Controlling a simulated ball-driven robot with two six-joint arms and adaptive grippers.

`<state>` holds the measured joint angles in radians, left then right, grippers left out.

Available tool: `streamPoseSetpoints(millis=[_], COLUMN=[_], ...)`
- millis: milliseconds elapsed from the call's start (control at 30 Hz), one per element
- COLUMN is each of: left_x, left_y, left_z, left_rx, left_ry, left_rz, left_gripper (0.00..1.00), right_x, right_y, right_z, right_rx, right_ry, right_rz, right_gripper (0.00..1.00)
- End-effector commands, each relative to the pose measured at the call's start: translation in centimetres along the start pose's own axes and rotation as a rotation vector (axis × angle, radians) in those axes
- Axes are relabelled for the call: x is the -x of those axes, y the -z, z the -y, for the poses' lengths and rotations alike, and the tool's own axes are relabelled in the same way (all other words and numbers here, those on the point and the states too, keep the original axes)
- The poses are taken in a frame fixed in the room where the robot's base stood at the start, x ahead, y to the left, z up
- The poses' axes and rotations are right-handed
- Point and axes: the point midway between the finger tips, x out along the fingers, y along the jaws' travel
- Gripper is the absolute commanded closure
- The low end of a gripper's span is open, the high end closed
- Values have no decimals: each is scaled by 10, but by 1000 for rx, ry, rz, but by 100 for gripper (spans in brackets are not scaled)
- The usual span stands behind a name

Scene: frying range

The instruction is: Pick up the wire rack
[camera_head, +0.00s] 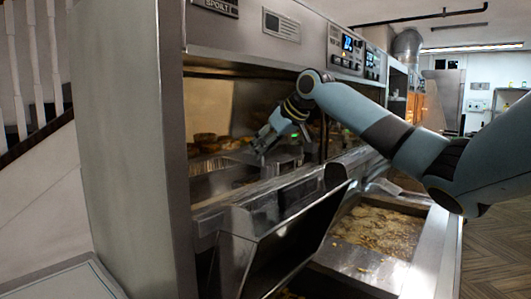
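My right arm reaches in from the right, and my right gripper (272,150) is inside the front opening of the steel range. It is angled down to the left, near a metal tray-like edge (212,164) below the browned food. Its fingers are small and dark against the metal, so I cannot tell whether they are open or shut. I cannot clearly make out a wire rack; the gripper and the steel front hide part of the opening. My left gripper is not in view.
Browned food pieces (207,142) lie in the lit cabinet. A tilted steel panel (290,240) stands in front of the opening. A fryer vat (375,232) with frothy oil and crumbs is at lower right. A tall steel side wall (130,130) bounds the left.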

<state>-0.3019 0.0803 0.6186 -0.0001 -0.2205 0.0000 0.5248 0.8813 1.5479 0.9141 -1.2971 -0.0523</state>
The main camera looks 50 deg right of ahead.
Motion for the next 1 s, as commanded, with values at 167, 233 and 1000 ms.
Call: streamPoseSetpoints(millis=[167,233,1000], left_x=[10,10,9], left_y=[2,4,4], left_z=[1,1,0], left_rx=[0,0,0], left_ry=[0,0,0], left_rz=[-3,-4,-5], left_gripper=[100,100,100], right_x=[-19,-21,-21], right_y=[2,1,0], right_z=[0,0,0], right_rx=[-2,0,0], right_ry=[1,0,-1], right_rz=[-1,-1,-1], right_gripper=[63,63,100])
